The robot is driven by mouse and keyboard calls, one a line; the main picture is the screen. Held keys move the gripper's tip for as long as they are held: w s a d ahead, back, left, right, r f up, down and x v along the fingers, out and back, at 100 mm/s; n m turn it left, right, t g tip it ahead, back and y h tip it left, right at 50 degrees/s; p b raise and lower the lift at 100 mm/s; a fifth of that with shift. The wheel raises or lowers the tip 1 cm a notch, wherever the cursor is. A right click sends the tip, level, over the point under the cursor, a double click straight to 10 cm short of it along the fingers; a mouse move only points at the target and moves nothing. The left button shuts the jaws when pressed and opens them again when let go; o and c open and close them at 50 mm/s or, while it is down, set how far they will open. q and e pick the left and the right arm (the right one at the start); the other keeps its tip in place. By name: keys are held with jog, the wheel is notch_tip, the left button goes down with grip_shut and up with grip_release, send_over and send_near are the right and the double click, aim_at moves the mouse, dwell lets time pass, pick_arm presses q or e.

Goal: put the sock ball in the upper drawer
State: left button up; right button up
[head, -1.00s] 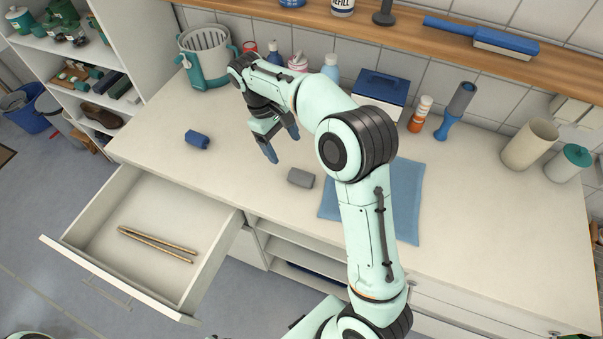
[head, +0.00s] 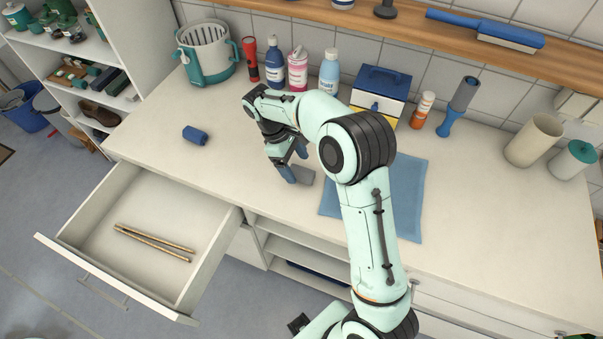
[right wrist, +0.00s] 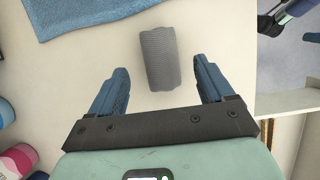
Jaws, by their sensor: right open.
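The sock ball, a grey ribbed roll (head: 304,176), lies on the worktop left of the blue cloth. In the right wrist view the grey roll (right wrist: 160,58) lies ahead of and between my spread fingertips. My right gripper (head: 296,163) is open and empty, close above the roll and partly covering it in the head view. The upper drawer (head: 95,215) is pulled out at the left front of the worktop and holds a pair of long wooden sticks or tongs (head: 152,243). My left gripper is not in view.
A small blue roll (head: 195,134) lies on the worktop above the drawer. A blue cloth (head: 405,205) lies flat to the right. A bucket (head: 205,55), bottles (head: 330,72) and a box (head: 383,90) stand along the back wall. The worktop between the blue and grey rolls is clear.

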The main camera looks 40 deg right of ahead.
aim_at(299, 168)
jog(key=x, duration=0.3)
jog(key=shift+s+d, duration=0.1)
jog(key=shift+s, duration=0.1)
jog(key=c, duration=1.1)
